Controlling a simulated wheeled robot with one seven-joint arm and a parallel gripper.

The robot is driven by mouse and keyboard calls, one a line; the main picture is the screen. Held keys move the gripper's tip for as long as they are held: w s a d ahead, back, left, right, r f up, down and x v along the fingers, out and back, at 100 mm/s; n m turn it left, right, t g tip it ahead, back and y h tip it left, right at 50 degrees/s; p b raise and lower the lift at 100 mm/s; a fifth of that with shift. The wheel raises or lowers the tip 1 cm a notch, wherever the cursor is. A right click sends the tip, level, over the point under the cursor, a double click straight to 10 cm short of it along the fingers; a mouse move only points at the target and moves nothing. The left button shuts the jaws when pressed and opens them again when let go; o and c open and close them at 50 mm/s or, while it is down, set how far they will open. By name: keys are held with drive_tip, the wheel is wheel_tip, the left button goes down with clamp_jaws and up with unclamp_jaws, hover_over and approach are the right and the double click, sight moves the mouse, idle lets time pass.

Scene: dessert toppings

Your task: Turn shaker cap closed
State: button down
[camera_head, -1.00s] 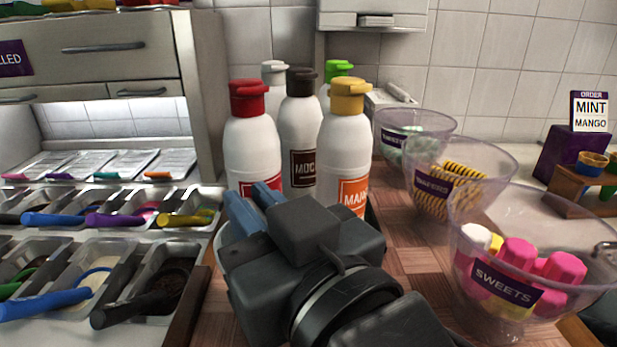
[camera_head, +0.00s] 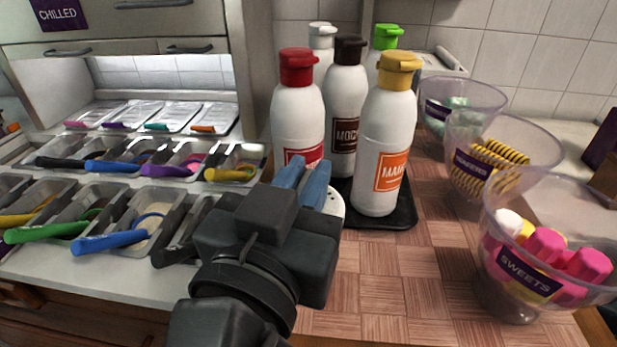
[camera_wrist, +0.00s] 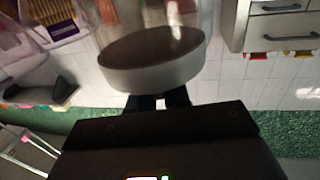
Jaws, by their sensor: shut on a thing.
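My gripper (camera_head: 302,174), with two blue fingers, is over the near part of the counter, in front of the red-capped bottle. A pale rounded piece of the shaker (camera_head: 336,204), with small dark holes, shows just right of the fingers. The gripper body hides the rest of it. In the wrist view, a large round thing with a brown face and a grey-white rim (camera_wrist: 155,80) fills the upper middle, and the dark fingers (camera_wrist: 160,102) meet its rim. The gripper is shut on the shaker. I cannot tell how far the cap is turned.
Red-capped (camera_head: 298,110), mocha (camera_head: 345,115) and yellow-capped mango (camera_head: 386,140) bottles stand close behind the gripper on a black tray (camera_head: 400,215). Clear bowls, including the sweets bowl (camera_head: 505,220), line the right. Topping bins with coloured scoops fill the left. Wooden counter (camera_head: 410,275) is free in front.

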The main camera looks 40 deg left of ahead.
drive_tip(key=shift+d+f+m+t+h+b, duration=0.1)
drive_tip(key=shift+m+t+h+b, duration=0.25)
drive_tip(key=shift+m+h, duration=1.05)
drive_tip(key=shift+m+t+h+b, duration=0.15)
drive_tip(key=shift+m+h+b, duration=0.55)
drive_tip(key=shift+h, duration=1.3)
drive_tip(key=shift+m+h, duration=0.5)
drive_tip(key=shift+h, duration=0.1)
drive_tip(key=c, duration=1.2)
unclamp_jaws()
drive_tip(key=shift+o, duration=0.2)
drive_tip(key=s, duration=0.7)
drive_tip(key=shift+s+a, duration=0.35)
drive_tip(key=shift+a, duration=0.05)
